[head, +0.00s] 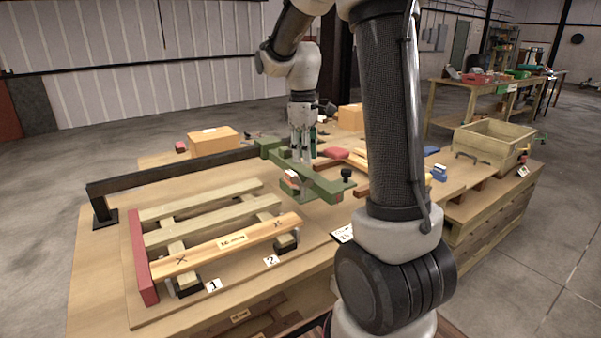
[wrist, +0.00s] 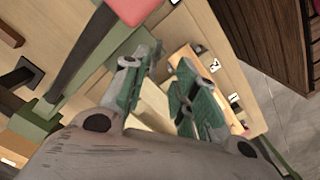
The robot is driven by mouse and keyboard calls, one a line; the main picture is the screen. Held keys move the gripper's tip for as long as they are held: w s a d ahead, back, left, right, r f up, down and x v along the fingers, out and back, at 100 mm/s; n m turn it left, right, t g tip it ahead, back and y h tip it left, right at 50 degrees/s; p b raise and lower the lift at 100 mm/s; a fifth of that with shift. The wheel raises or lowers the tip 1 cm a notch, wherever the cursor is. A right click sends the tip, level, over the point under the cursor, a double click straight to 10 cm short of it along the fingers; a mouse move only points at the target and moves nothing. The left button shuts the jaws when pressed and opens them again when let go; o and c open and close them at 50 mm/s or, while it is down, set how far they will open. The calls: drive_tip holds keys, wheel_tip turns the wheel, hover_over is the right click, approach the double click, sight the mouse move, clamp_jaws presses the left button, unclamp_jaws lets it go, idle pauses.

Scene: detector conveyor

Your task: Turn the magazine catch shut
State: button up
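No part is clearly marked as the magazine catch. A green arm (head: 316,181) with a black knob (head: 347,174) at its right end lies across the middle of the bench in the head view. My gripper (head: 301,160) points down just behind this arm, which partly hides its fingertips. In the wrist view my gripper (wrist: 163,98) has its two green-padded fingers apart, with a pale wooden piece (wrist: 155,105) visible beyond the gap. I cannot tell whether a finger touches anything.
A slatted wooden frame (head: 202,233) with a red end board (head: 143,256) fills the bench's left front. A black rail (head: 170,173) stands behind it. Cardboard boxes (head: 214,138) stand at the back; a wooden crate (head: 493,144) stands at right.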

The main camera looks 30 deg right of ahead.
drive_tip(key=shift+w+a+f+n+t, duration=0.35)
drive_tip(key=shift+w+f, duration=0.2)
drive_tip(key=shift+f, duration=0.15)
wheel_tip(320, 180, down, 7)
drive_tip(key=shift+d+f, duration=0.1)
drive_tip(key=shift+f, duration=0.05)
clamp_jaws()
